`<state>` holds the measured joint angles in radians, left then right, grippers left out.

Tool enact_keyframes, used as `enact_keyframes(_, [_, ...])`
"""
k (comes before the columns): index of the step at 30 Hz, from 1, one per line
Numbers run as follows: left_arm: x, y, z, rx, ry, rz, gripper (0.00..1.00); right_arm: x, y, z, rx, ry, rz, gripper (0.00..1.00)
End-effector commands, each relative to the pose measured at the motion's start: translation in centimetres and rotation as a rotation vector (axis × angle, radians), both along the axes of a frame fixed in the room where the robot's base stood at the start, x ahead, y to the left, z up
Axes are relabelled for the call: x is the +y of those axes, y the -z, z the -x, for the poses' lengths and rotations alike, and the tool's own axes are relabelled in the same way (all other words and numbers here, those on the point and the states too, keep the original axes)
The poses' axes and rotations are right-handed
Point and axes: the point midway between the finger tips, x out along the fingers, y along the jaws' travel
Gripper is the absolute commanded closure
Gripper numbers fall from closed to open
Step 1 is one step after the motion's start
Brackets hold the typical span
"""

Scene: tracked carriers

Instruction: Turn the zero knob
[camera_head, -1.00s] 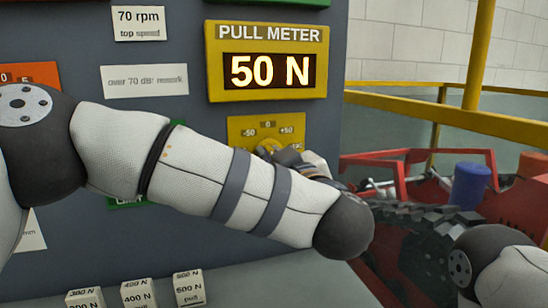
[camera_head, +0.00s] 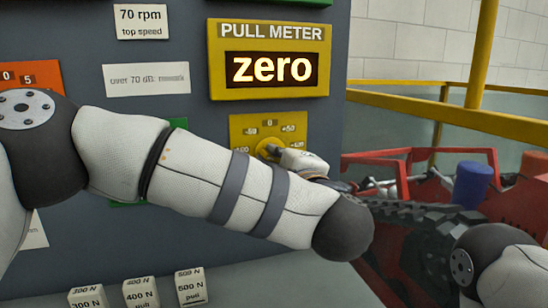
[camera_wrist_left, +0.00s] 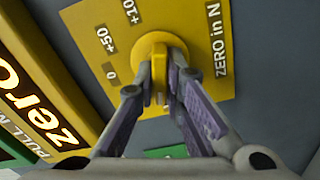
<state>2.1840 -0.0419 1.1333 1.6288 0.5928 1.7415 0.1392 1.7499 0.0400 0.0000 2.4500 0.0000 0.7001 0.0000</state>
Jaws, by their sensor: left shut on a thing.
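The zero knob is a round yellow knob (camera_wrist_left: 163,47) with a raised grip bar, on a yellow plate (camera_head: 245,128) marked with numbers. The left wrist view shows the plate's "ZERO in N" lettering. My left gripper (camera_wrist_left: 162,85) is shut on the knob's grip bar, one finger on each side. In the head view my left gripper (camera_head: 275,152) is partly hidden by my own arm. The yellow pull meter (camera_head: 270,58) above the plate reads "zero". Part of my right arm shows at the lower right; its gripper is out of view.
White blocks labelled 300 N, 400 N (camera_head: 138,293) and 500 N (camera_head: 191,287) stand on the grey ledge below the panel. Yellow railings (camera_head: 440,108) and red machinery with a dark track lie to the right.

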Motion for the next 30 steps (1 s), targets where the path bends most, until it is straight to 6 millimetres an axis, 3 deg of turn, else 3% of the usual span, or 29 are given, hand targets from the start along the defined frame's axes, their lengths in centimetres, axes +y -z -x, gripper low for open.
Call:
enact_keyframes(9, [0.03,0.06,0.0,-0.032,0.0,0.1,1.0,0.0,0.0,0.0,0.0,0.0,0.0,0.6])
enact_keyframes(25, [0.03,0.07,0.0,-0.038,0.0,0.12,1.0,0.0,0.0,0.0,0.0,0.0,0.0,0.6])
enact_keyframes(28, [0.03,0.08,0.0,-0.038,0.0,0.119,0.72,0.0,0.0,0.0,0.0,0.0,0.0,0.6])
enact_keyframes(30, [0.02,0.07,0.0,-0.039,0.0,0.119,0.7,0.0,0.0,0.0,0.0,0.0,0.0,0.6])
